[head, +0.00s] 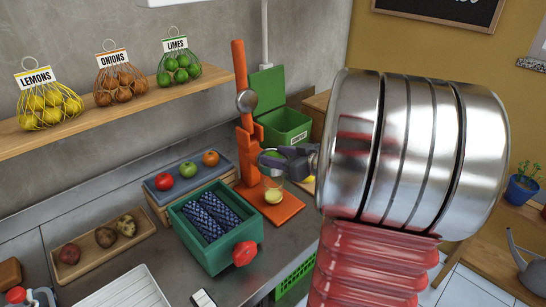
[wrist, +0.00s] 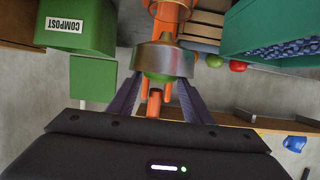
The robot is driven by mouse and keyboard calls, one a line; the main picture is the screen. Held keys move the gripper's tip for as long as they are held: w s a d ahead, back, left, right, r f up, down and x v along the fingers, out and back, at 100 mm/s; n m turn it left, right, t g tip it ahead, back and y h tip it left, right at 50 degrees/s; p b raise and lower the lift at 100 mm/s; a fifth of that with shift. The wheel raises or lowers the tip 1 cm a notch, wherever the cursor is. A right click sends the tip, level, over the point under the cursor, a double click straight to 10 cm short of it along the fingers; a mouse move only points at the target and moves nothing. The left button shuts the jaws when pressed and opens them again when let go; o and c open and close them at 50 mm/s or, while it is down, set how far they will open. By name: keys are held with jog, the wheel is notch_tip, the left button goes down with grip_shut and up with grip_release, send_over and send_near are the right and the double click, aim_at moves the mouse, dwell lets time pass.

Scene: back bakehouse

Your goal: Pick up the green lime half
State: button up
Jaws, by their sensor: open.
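My gripper (head: 268,162) is open at the orange juicer press (head: 240,90), seen small beyond my arm in the head view. In the wrist view its two dark fingers (wrist: 157,90) stand apart. A green rounded piece, apparently the lime half (wrist: 158,77), shows between them at the edge of a silver cup (wrist: 160,60) of the press. Most of it is hidden by the cup. I cannot tell whether the fingers touch it. In the head view a bit of green (head: 275,153) shows by the gripper, partly covered.
A green compost bin (head: 284,127) with its lid open stands behind the press. A green drawer box (head: 213,257) with dark patterned contents and a blue-grey tray (head: 163,199) with fruit are left of it. My arm hides much of the right side.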

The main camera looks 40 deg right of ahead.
aim_at(277, 155)
jog(key=shift+c, duration=0.3)
jog(key=c, duration=0.7)
jog(key=shift+r, duration=0.1)
notch_tip(277, 155, up, 10)
jog(key=shift+f, duration=0.1)
dwell(0.7)
